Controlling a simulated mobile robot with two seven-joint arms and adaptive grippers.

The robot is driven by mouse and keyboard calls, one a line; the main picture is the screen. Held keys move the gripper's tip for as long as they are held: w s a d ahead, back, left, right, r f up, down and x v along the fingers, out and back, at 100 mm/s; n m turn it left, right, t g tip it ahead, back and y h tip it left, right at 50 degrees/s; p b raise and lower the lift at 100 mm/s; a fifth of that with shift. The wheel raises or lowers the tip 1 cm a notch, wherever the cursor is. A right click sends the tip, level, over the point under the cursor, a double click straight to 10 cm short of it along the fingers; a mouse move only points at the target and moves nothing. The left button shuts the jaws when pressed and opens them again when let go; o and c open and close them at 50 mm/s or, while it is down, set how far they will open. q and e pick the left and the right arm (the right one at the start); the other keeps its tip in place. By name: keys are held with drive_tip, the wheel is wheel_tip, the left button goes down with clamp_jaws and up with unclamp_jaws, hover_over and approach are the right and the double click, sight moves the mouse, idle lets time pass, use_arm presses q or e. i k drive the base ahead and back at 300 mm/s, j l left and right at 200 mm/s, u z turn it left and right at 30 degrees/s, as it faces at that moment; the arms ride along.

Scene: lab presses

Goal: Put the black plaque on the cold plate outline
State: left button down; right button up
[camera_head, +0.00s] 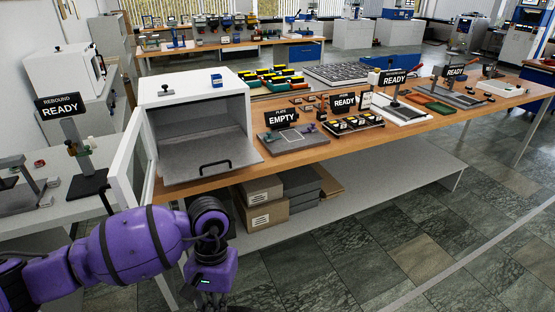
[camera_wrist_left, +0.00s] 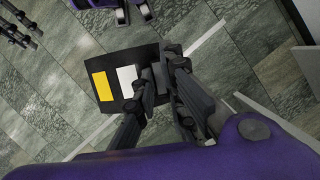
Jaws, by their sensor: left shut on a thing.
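The black plaque (camera_wrist_left: 112,97), a dark square with a yellow patch and a white patch, shows in the left wrist view. My left gripper (camera_wrist_left: 158,74) is shut on its edge and holds it above the floor. In the head view the left gripper (camera_head: 209,299) hangs at the bottom edge with its fingers mostly cut off, and the plaque is hidden there. Dark finger-like parts at the left wrist view's upper left may be my right gripper (camera_wrist_left: 15,27).
A white chamber (camera_head: 195,92) with its front open stands left of the plate. A black rack of small dark blocks (camera_head: 352,124) stands to its right. Cardboard boxes (camera_head: 263,213) lie on the shelf below. The floor in front of the bench is clear.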

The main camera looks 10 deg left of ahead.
sight(291, 135)
drive_tip(key=i+l+u, duration=0.2)
drive_tip(key=u, duration=0.15)
drive_tip(key=i+l+u, duration=0.15)
drive_tip(key=l+u, duration=0.25)
drive_tip(key=i+l+u, duration=0.1)
drive_tip(key=l, duration=0.2)
drive_tip(key=i+l, duration=0.15)
drive_tip(key=l, duration=0.15)
drive_tip(key=i+l+u, duration=0.15)
drive_tip(key=l, duration=0.15)
drive_tip(key=i+l, duration=0.1)
drive_tip(key=l, duration=0.35)
drive_tip(key=i+l, duration=0.15)
drive_tip(key=l, duration=0.35)
drive_tip(key=i+l, duration=0.1)
drive_tip(key=l, duration=0.35)
drive_tip(key=i+l, duration=0.1)
drive_tip(key=l, duration=0.35)
drive_tip(key=u, duration=0.05)
